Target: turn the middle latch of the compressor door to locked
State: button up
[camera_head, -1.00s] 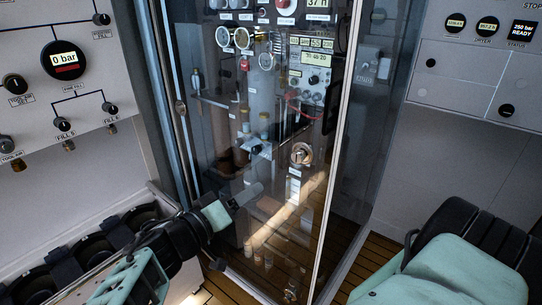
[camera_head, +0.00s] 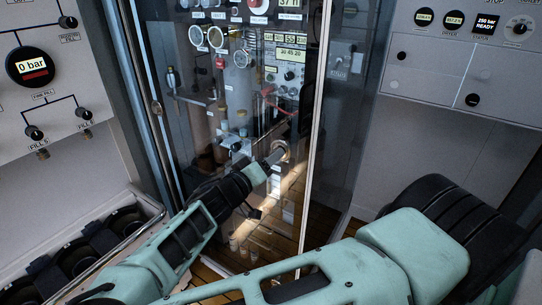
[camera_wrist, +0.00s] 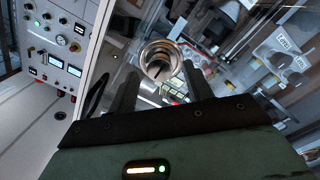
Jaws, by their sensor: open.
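The compressor door (camera_head: 316,120) is a clear panel with a pale metal edge, standing in front of the machinery. The middle latch (camera_head: 283,147) is a round metal fitting on the door near that edge, partly hidden by my gripper (camera_head: 273,158) in the head view. In the wrist view the latch (camera_wrist: 160,58) shows as a bright ring with a dark slot across its centre. My gripper (camera_wrist: 161,76) is open there, with one finger on each side of the latch. I cannot tell whether the fingers touch it.
Gauges (camera_head: 205,36) and pipes stand behind the clear door. A fill panel (camera_head: 45,75) with knobs is at the left, above a rack of dark cylinders (camera_head: 95,240). Another control panel (camera_head: 465,60) is at the right. My arm crosses the foreground.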

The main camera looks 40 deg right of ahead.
jog(key=shift+w+d, duration=0.15)
jog(key=shift+d, duration=0.4)
jog(key=c, duration=1)
jog(key=shift+n, duration=0.3)
jog(key=shift+f+n+t+p, duration=0.1)
jog(key=shift+n+t+p, duration=0.25)
jog(key=shift+n+p, duration=3)
jog(key=shift+n+t+p, duration=0.35)
jog(key=shift+n+p, duration=0.7)
jog(key=shift+n, duration=4.6)
